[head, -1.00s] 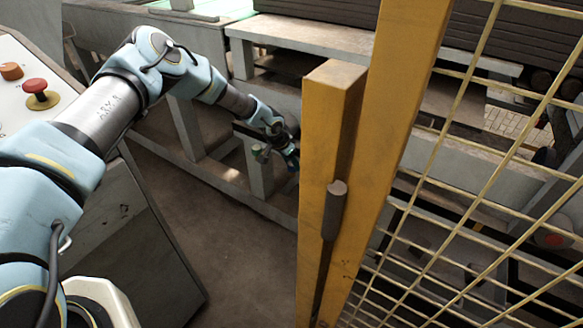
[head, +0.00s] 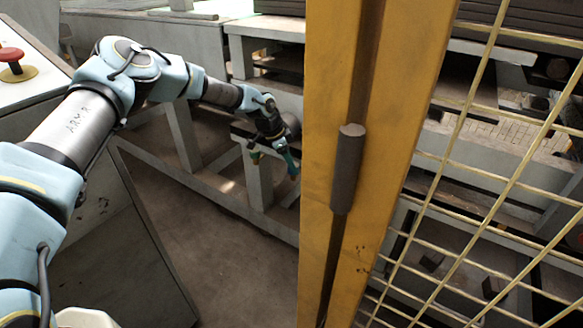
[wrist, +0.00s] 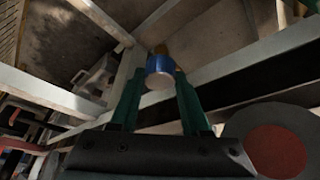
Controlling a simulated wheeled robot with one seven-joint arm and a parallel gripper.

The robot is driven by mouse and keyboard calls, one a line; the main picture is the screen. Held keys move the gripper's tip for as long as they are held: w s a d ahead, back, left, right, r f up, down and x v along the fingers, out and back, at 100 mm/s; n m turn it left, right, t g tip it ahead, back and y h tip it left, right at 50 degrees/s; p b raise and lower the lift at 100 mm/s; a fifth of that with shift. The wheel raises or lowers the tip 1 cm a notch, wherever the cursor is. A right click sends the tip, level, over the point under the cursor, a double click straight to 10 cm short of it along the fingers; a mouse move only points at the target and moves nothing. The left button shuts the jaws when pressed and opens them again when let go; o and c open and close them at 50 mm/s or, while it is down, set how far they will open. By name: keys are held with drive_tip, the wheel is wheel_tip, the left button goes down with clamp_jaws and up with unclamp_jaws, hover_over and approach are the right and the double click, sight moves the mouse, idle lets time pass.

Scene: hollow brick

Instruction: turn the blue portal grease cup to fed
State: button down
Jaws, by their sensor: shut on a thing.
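The blue grease cup (wrist: 160,66) shows in the wrist view as a short blue cylinder with a pale round end face. It sits between the two green fingers of my gripper (wrist: 160,92), which is shut on it. In the head view my gripper (head: 273,160) is at the far grey frame, just left of the yellow post. The cup cannot be made out there. No mark for the fed position can be read.
A yellow post (head: 385,120) with a dark hinge and a yellow mesh panel (head: 490,190) stands close on the right. A grey cabinet (head: 115,240) is at the left. A grey disc with a red centre (wrist: 276,150) is beside my gripper. Open floor (head: 225,250) lies between.

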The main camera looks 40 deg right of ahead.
idle(0.3)
drive_tip(key=shift+c, duration=1.9)
unclamp_jaws()
drive_tip(key=b+v, duration=0.1)
drive_tip(key=v, duration=0.9)
drive_tip(key=shift+a+r+b, duration=0.2)
drive_tip(key=shift+r+b, duration=0.1)
drive_tip(key=shift+r, duration=0.05)
drive_tip(key=shift+w, duration=0.15)
